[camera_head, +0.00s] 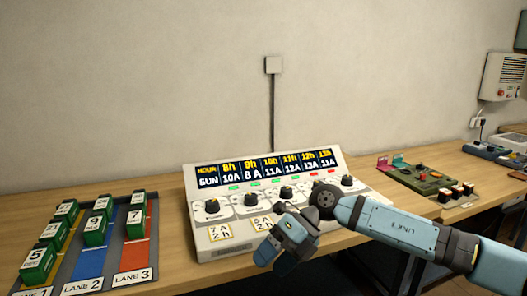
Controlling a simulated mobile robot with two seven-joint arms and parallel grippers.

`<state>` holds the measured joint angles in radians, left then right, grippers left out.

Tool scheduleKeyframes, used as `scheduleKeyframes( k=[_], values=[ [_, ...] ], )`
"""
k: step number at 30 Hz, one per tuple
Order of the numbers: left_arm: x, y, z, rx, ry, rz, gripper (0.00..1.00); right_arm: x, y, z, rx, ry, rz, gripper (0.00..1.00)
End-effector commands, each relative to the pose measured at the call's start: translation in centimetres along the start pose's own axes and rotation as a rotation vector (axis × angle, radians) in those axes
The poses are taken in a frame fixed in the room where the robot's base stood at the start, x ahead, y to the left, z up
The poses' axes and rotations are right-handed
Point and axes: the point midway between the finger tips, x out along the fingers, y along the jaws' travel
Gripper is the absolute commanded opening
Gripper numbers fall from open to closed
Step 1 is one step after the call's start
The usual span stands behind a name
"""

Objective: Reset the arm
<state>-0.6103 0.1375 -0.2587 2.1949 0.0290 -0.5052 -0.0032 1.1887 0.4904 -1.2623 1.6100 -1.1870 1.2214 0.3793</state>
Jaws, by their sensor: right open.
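My right arm comes in from the right edge, blue-grey and black, and reaches left across the front of the table. My right gripper (274,258) is open, with nothing seen between its fingers. It is at the front edge of the white control console (207,236), in front of its lower panel, and hides part of it. I cannot tell whether it touches the console. My left arm and gripper are not in view.
The console has a lit schedule display (266,170), several black knobs and paper labels. At left, a lane tray (131,255) holds several green numbered blocks. At right are a green device (430,181) and a wall-mounted box (504,76). Wood between tray and console is clear.

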Motion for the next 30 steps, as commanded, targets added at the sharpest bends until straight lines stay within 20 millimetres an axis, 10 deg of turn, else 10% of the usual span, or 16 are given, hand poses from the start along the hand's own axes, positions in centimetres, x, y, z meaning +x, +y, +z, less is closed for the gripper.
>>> scheduleKeyframes(
  k=[6, 14, 23, 30],
  values=[
    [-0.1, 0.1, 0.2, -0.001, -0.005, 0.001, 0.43, 6.6, 5.6, -2.2, 0.105, -0.131, 0.531, 0.69],
    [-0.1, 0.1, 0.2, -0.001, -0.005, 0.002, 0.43, 7.1, 7.7, -3.6, 0.413, -0.382, 1.060, 0.69],
    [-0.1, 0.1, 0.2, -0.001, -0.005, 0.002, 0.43, 5.9, 0.6, -6.8, 0.986, -0.724, 1.454, 0.69],
    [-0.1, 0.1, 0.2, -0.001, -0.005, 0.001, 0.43, 7.6, -8.9, -13.9, 1.557, -0.979, 1.559, 0.69]
  ],
)
